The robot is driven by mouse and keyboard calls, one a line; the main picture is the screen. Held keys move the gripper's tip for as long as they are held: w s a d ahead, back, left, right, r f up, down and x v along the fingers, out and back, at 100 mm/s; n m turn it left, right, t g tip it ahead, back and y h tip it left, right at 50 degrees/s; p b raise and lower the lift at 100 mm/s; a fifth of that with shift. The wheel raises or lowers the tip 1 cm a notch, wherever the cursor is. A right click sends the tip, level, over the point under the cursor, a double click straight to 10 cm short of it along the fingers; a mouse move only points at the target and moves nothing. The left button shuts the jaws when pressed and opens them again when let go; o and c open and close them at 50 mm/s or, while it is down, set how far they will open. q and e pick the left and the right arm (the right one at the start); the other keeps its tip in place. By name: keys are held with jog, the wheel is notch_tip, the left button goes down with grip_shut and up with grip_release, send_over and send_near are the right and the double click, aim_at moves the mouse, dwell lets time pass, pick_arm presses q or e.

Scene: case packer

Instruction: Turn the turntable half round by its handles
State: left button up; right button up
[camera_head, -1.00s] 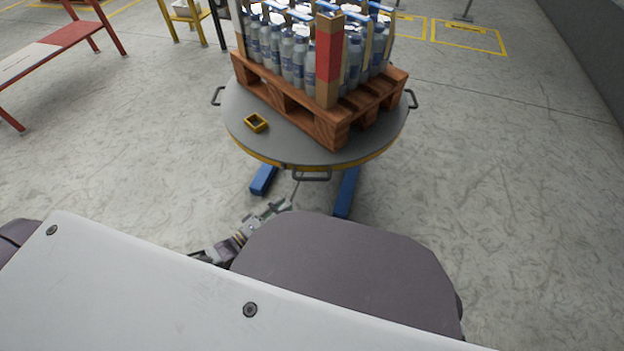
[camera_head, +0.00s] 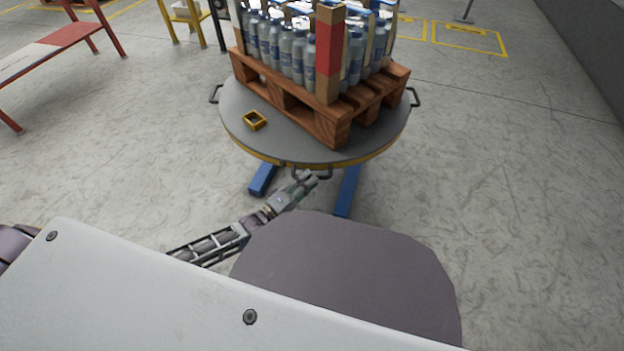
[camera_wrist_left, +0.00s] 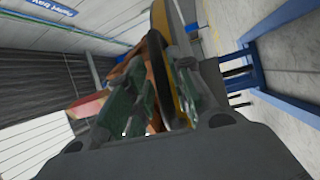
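The turntable (camera_head: 240,135) is a round grey disc with a yellow edge, on blue legs. It bears a wooden pallet of bottles (camera_head: 290,55). Dark loop handles show at its left (camera_head: 214,94), right (camera_head: 415,97) and near edge (camera_head: 298,172). My left gripper (camera_head: 310,179) is at the near handle. In the left wrist view the fingers (camera_wrist_left: 165,95) stand apart, with the dark handle bar (camera_wrist_left: 158,70) between them. I cannot tell whether either finger touches it. My right gripper is not in view.
Blue legs (camera_head: 346,192) stick out below the near edge. A red-framed table (camera_head: 50,48) and a yellow stand (camera_head: 185,20) stand at the far left. The floor on the right is clear.

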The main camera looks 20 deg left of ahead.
pick_arm(q)
jog(key=shift+b+x, duration=0.3)
jog(key=shift+x, duration=0.85)
jog(key=shift+c, duration=0.4)
grip_shut()
